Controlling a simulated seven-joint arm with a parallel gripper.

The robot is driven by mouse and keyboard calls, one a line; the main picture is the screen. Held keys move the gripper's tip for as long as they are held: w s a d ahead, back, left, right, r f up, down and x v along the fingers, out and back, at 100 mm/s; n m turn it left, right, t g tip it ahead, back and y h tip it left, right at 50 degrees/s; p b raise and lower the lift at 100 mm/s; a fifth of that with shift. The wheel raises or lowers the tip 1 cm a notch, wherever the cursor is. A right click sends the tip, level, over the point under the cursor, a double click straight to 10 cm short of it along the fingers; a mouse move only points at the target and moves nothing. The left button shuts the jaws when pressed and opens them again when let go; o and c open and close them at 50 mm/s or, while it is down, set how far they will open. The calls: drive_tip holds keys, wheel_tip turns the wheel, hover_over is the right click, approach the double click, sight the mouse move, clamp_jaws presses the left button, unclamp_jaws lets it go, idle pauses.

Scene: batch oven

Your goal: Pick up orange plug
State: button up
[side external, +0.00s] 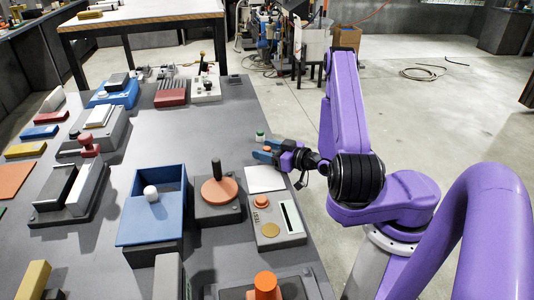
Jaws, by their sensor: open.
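An orange plug (266,282) stands upright at the bottom edge of the view, on a dark grey fixture; its lower part and the fixture are partly cut off by the frame. My gripper (263,151) has blue fingers and is open, pointing left over the right side of the table. It is well behind the plug, near the far end of a white square plate. Nothing shows between its fingers.
A control box (275,220) with an orange button, an orange disc with a black handle (219,188), and a blue box (150,222) with a white knob lie between. Bare table (225,120) lies behind.

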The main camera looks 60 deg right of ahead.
sight(267, 148)
drive_tip(key=c, duration=1)
drive_tip(key=shift+r, duration=0.15)
drive_tip(key=shift+r, duration=4.85)
